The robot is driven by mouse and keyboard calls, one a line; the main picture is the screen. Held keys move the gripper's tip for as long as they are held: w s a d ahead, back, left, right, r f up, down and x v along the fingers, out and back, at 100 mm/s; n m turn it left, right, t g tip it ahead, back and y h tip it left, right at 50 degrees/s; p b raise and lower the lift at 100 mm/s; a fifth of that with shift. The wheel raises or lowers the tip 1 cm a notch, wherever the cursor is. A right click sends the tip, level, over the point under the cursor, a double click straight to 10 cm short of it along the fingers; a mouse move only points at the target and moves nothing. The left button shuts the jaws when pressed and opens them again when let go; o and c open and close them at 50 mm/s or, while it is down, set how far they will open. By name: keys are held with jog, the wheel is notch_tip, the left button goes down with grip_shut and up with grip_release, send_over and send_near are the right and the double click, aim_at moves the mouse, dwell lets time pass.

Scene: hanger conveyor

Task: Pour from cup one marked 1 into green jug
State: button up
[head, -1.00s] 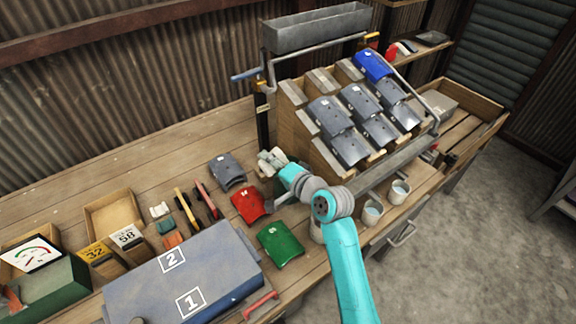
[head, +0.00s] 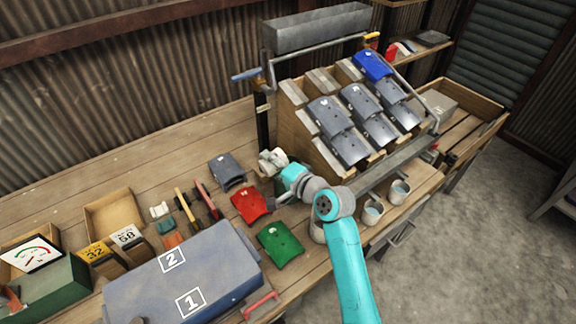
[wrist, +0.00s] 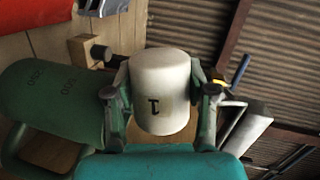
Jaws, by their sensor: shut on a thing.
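The white cup marked 1 (wrist: 162,100) is in the middle of the wrist view, between the two fingers of my gripper (wrist: 160,76), which is shut on it. Its mark appears inverted in this view, and I cannot tell its true tilt. The green jug (wrist: 58,100), with dark markings on its side, is to the left of the cup and gripper in the wrist view. In the head view my gripper (head: 276,165) is small and pale at the foot of the rack, beyond the red cover. I cannot make out the jug in the head view.
A red cover (head: 250,204), a green cover (head: 280,243) and a grey cover (head: 226,170) lie beside my arm. The sloped rack (head: 310,150) of grey covers stands close on the right. Pale cups (head: 372,212) are along the bench's front edge.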

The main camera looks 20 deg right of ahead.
jog(key=shift+d+f+m, duration=0.1)
jog(key=shift+f+m, duration=0.05)
jog(key=shift+m, duration=0.35)
jog(key=n, duration=0.2)
jog(key=n+h, duration=0.1)
jog(key=shift+a+r, duration=0.25)
jog(key=shift+a, duration=0.15)
jog(key=shift+n, duration=0.5)
jog(key=n+h, duration=0.1)
jog(key=n, duration=0.1)
jog(key=n+h, duration=0.1)
jog(key=shift+d+r+n+t, duration=0.15)
jog(key=shift+n+t, duration=0.15)
jog(key=shift+n, duration=0.1)
